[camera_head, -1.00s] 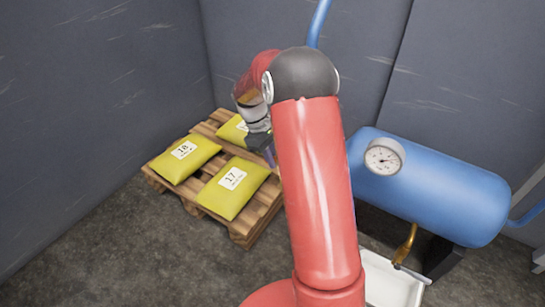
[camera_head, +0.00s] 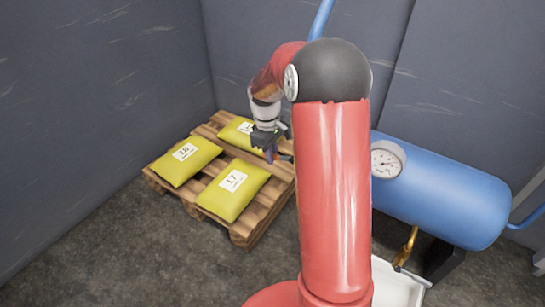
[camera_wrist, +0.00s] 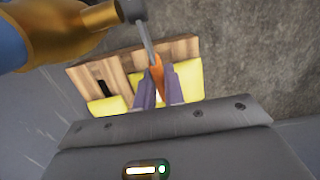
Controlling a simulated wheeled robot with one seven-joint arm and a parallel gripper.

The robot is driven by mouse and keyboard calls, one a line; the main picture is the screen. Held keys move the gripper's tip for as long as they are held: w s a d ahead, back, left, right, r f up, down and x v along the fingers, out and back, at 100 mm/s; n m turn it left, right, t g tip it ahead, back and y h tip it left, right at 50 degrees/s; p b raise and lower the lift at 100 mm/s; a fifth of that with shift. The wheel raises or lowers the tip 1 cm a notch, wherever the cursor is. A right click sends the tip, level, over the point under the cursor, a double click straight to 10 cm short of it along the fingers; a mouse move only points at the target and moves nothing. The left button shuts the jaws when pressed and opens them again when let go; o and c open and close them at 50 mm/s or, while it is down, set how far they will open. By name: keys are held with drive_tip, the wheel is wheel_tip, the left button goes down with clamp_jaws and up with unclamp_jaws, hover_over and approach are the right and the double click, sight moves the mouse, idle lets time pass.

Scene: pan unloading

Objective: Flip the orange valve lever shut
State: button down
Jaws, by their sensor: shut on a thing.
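The orange valve lever (camera_wrist: 157,72) lies between the purple fingers of my gripper (camera_wrist: 158,94) in the wrist view, and the fingers are shut on it. A grey metal rod (camera_wrist: 147,42) joins the lever to a dark knob on a brass valve body (camera_wrist: 75,35) at the upper left. In the head view my gripper (camera_head: 269,153) is above the right side of the pallet, left of my red arm. The orange lever cannot be made out in the head view; my arm hides much of that area.
A blue tank (camera_head: 445,205) with a round gauge (camera_head: 386,160) stands on the right. Below it are a brass outlet (camera_head: 405,247) and a white tray (camera_head: 397,288). A wooden pallet (camera_head: 262,212) holds yellow numbered bags (camera_head: 233,190). Grey walls enclose the corner; the front left floor is clear.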

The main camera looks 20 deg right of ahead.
drive_tip(key=shift+r+t+y+b, duration=0.45)
drive_tip(key=shift+r+t+y, duration=0.65)
drive_tip(key=shift+t, duration=0.5)
drive_tip(key=shift+w+r, duration=0.1)
drive_tip(key=shift+r, duration=0.05)
drive_tip(key=c, duration=1.5)
unclamp_jaws()
drive_tip(key=shift+r, duration=0.1)
drive_tip(key=w+a+p+v, duration=0.1)
drive_tip(key=v, duration=0.5)
drive_tip(key=w+p+v, duration=0.1)
drive_tip(key=v, duration=0.5)
drive_tip(key=w+a+r+p+v, duration=0.1)
drive_tip(key=v, duration=0.6)
drive_tip(key=shift+w+a+r, duration=0.15)
drive_tip(key=shift+w+a, duration=0.1)
drive_tip(key=shift+a, duration=0.05)
